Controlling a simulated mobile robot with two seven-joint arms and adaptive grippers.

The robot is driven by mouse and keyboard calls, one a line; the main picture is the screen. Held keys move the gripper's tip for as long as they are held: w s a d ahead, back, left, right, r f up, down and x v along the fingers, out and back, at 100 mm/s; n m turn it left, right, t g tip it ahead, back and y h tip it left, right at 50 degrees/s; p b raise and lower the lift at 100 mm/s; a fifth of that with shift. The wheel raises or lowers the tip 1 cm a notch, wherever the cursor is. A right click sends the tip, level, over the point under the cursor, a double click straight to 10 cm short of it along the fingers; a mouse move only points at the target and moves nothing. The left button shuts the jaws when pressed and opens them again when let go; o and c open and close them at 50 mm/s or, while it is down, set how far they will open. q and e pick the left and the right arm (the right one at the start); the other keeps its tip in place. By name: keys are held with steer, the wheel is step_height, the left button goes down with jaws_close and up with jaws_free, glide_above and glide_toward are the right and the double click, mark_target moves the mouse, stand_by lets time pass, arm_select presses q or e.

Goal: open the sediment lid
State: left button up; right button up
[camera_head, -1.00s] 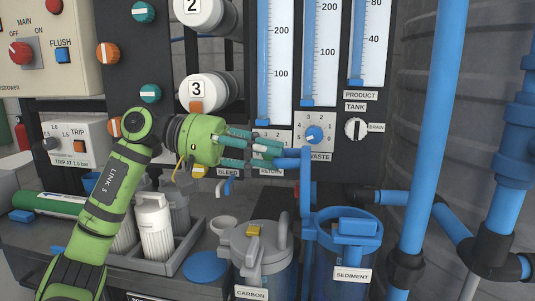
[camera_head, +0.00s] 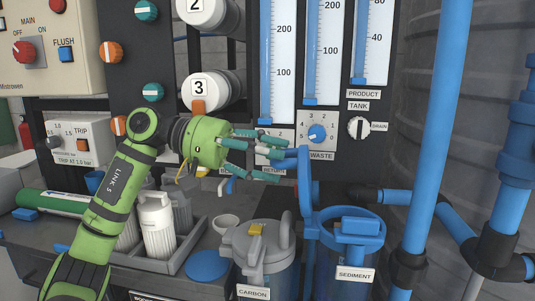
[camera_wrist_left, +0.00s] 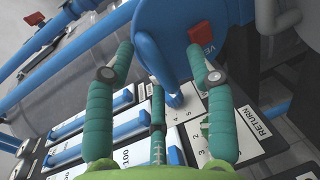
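The sediment housing (camera_head: 326,262), with its label, stands at the lower right with its blue ring-shaped rim uncovered. Its blue lid (camera_head: 305,190) stands upright, nearly edge-on, at the rim's left side, with its handle (camera_head: 288,154) pointing left. In the left wrist view the lid (camera_wrist_left: 185,22) shows as a blue disc with a red button. My left gripper (camera_head: 272,149) is at the handle. Its teal fingers are spread, with gaps between them, around the handle; contact is hard to tell. My right gripper is not in view.
The closed grey carbon housing (camera_head: 258,250) stands just left of the sediment housing. A blue disc (camera_head: 207,266) lies on the bench near a tray with white bottles (camera_head: 157,228). The gauge panel is close behind my gripper. A blue vertical pipe (camera_head: 431,130) stands to the right.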

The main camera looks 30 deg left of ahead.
arm_select(q)
steer(key=shift+f, duration=0.1)
step_height(320, 180, up, 10)
stand_by(0.5)
stand_by(0.4)
